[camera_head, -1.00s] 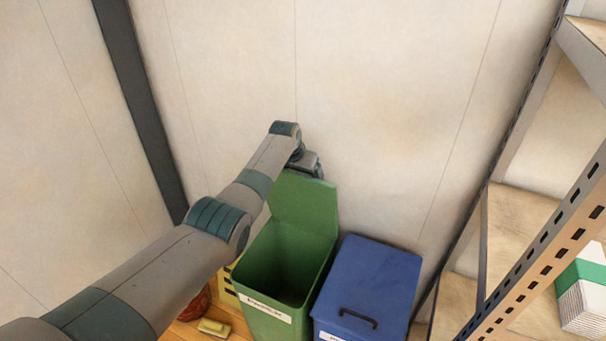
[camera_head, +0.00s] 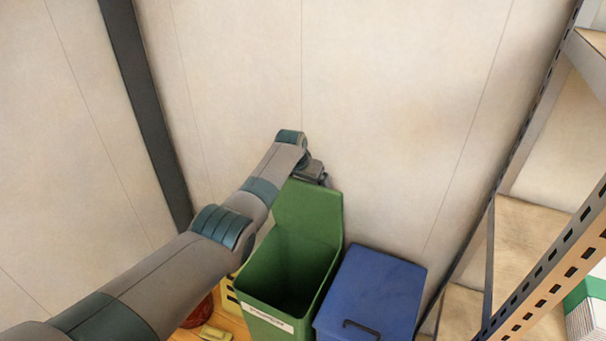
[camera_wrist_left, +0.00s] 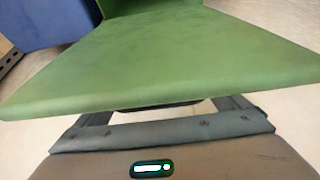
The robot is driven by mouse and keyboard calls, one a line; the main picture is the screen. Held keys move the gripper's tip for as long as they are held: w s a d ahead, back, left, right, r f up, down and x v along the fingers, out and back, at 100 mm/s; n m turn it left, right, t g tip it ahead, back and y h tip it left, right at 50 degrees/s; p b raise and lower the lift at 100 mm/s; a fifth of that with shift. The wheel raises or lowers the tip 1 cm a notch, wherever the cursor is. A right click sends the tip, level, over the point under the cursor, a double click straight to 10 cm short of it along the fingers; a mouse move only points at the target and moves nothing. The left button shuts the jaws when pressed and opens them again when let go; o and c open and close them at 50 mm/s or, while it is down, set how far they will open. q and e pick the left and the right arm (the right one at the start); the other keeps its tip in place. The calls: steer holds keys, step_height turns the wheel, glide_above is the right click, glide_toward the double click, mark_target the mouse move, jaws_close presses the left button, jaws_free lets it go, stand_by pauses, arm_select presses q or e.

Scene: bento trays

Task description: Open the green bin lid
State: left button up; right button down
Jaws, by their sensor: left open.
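The green bin (camera_head: 268,290) stands against the wall, and its dark inside shows from above. Its green lid (camera_head: 308,213) is up, raised at the back of the bin near the wall. My left gripper (camera_head: 318,178) is behind the lid's upper edge, between lid and wall, and is partly hidden. In the left wrist view the green lid (camera_wrist_left: 165,65) fills the upper middle, right in front of my left gripper (camera_wrist_left: 165,108), whose fingers are mostly hidden behind the lid's edge. I cannot tell whether they touch it. My right gripper is not in view.
A blue bin with its lid shut (camera_head: 372,285) stands close on the right of the green bin. A metal shelf rack (camera_head: 540,270) is at the right. A yellow crate (camera_head: 229,294) and small items are on the floor at the left.

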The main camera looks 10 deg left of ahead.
arm_select(q)
steer(key=v, duration=0.3)
steer(key=shift+r+p, duration=0.25)
steer(key=shift+p, duration=0.15)
steer(key=b+v, duration=0.1)
steer(key=v, duration=1.1)
steer(key=shift+s+a, duration=0.1)
steer(key=shift+a, duration=0.1)
steer(key=shift+s+r, duration=0.15)
steer(key=shift+r, duration=0.15)
steer(key=shift+s+a+r, duration=0.1)
steer(key=shift+s+r, duration=0.05)
steer(key=shift+r, duration=0.2)
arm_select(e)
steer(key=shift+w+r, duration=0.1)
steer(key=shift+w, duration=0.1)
arm_select(q)
steer(key=shift+f, duration=0.1)
